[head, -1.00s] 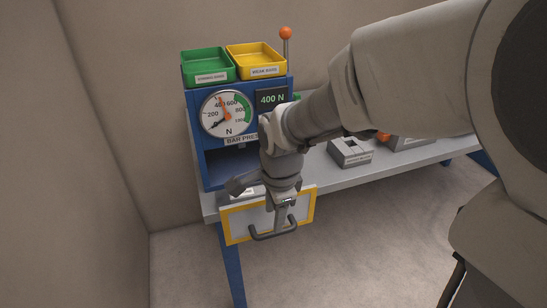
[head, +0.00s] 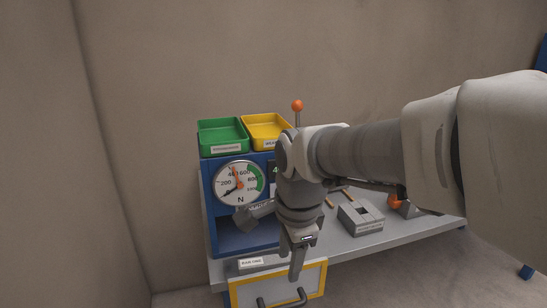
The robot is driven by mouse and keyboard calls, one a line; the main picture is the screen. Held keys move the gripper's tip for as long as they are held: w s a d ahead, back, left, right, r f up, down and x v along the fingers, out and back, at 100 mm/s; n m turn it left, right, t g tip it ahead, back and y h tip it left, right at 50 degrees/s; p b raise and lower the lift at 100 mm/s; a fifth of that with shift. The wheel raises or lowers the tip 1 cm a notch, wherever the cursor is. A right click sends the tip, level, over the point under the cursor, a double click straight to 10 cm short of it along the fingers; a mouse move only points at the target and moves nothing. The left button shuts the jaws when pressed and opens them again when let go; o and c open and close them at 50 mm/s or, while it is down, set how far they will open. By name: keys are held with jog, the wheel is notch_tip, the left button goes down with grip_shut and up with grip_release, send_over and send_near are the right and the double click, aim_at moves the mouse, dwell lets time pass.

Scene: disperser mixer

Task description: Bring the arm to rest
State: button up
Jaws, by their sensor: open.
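My gripper (head: 297,272) points down in front of the table's front edge, in the head view. It is above and behind the dark handle of a yellow-framed drawer or door (head: 318,278), and no object shows in it. My arm reaches in from the right and hides part of the blue bar press (head: 210,205) and its display. The press's round gauge (head: 239,184) shows to the left of the gripper.
A green tray (head: 222,134) and a yellow tray (head: 266,128) sit on top of the press. A grey block (head: 361,217) stands on the table (head: 390,239) to the right. An orange-knobbed lever (head: 297,106) rises behind. Bare floor lies at the front right.

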jog(key=s+d+r+n+t+p, duration=0.1)
jog(key=s+d+r+n+t, duration=0.2)
jog(key=s+d+n, duration=0.7)
jog(key=shift+s+d+r+n+h, duration=0.3)
jog(key=shift+s+d+r+n, duration=0.25)
jog(key=shift+n, duration=1.75)
jog(key=shift+w+a+r, duration=0.1)
jog(key=shift+a, duration=0.05)
